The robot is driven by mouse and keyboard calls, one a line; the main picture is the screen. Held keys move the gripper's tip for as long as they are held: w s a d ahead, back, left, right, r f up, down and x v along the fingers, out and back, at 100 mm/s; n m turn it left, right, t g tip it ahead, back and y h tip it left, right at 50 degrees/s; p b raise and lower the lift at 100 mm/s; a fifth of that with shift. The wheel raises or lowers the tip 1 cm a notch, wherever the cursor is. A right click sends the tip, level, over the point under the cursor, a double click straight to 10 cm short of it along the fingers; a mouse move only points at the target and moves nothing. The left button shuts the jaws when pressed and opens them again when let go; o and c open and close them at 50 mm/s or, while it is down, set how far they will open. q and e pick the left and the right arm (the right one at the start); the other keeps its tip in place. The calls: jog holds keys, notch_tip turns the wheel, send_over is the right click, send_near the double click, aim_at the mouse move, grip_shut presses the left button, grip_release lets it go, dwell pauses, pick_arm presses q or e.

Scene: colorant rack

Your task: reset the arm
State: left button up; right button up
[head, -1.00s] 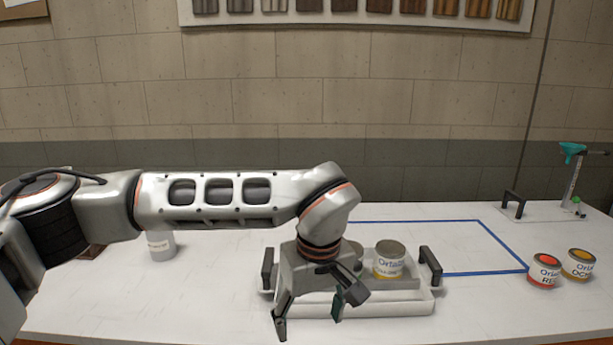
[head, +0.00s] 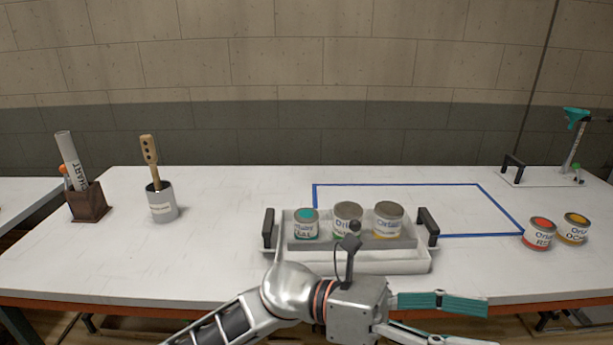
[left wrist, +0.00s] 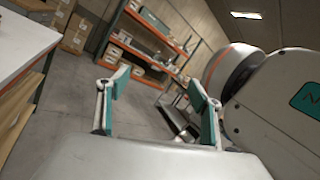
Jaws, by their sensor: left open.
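My left arm comes in from the lower left in the head view, and its gripper (head: 445,318) is in front of the table's front edge. Its two fingers with green pads point to the right and are spread apart with nothing between them. The left wrist view also shows the open gripper (left wrist: 158,105), facing away from the table toward the floor and shelves. A white tray (head: 365,266) with black handles stands on the table behind the arm. It holds a teal-topped can (head: 306,224) and two grey-lidded cans (head: 348,219) (head: 388,220). My right gripper is not in view.
A red can (head: 539,234) and an ochre can (head: 573,229) stand at the right, beside the blue taped outline (head: 400,184). A brown holder (head: 88,205) and a cup with a brush (head: 162,204) stand at the left. A teal-topped stand (head: 575,140) is back right.

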pick_arm(q)
jog(key=w+a+f+n+t+h, duration=0.1)
jog(key=w+a+f+n+t, duration=0.2)
jog(key=w+a+n+t, duration=0.55)
jog(key=w+a+f+n+t, duration=0.3)
jog(key=w+n+t, duration=0.4)
jog(key=n+t, duration=0.8)
jog(key=w+a+f+n+t+y, duration=0.1)
jog(key=w+a+f+n+y, duration=0.1)
jog(key=a+f+n+y, duration=0.65)
jog(key=s+a+f+n+y, duration=0.1)
jog(key=a+f+n+y, duration=0.1)
jog(key=a+f+n, duration=0.35)
jog(key=s+a+f+n+y, duration=0.1)
jog(key=a+f+n+y, duration=0.15)
jog(key=f+n, duration=0.5)
jog(key=s+a+f+n+g+y, duration=0.2)
jog(key=s+a+f, duration=0.4)
jog(key=f, duration=0.3)
jog(key=s+a+f+n+g+y, duration=0.2)
jog(key=s+a+f+n+g, duration=0.1)
jog(key=s+a+f, duration=0.2)
notch_tip(320, 180, down, 4)
jog(key=s, duration=0.2)
jog(key=shift+s+a+f+g, duration=0.15)
jog(key=shift+s+a+g, duration=0.15)
jog(key=shift+a+g, duration=0.1)
